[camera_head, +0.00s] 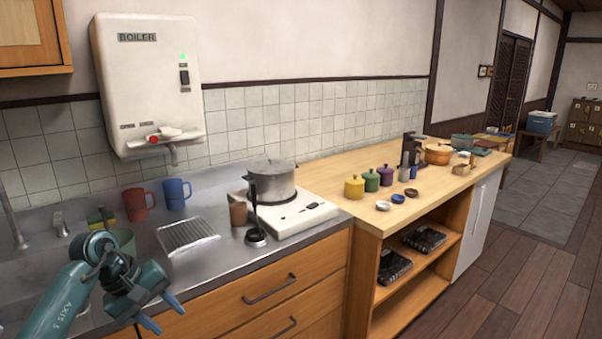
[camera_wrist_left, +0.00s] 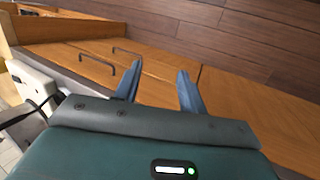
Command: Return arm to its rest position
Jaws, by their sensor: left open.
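My left gripper (camera_head: 162,318) is at the lower left of the head view, in front of the steel counter's front edge. Its two blue fingers are spread apart with nothing between them. In the left wrist view the same open fingers (camera_wrist_left: 158,88) point toward the wooden drawer fronts (camera_wrist_left: 150,72) and the floor. My teal left arm (camera_head: 68,300) comes in from the lower left, bent at the wrist. My right gripper is not in view.
On the steel counter (camera_head: 215,265) stand a red mug (camera_head: 138,204), a blue mug (camera_head: 175,193), a drying rack (camera_head: 187,236) and a pot (camera_head: 271,182) on a white stove (camera_head: 300,215). Dark floor (camera_head: 480,290) is clear at right.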

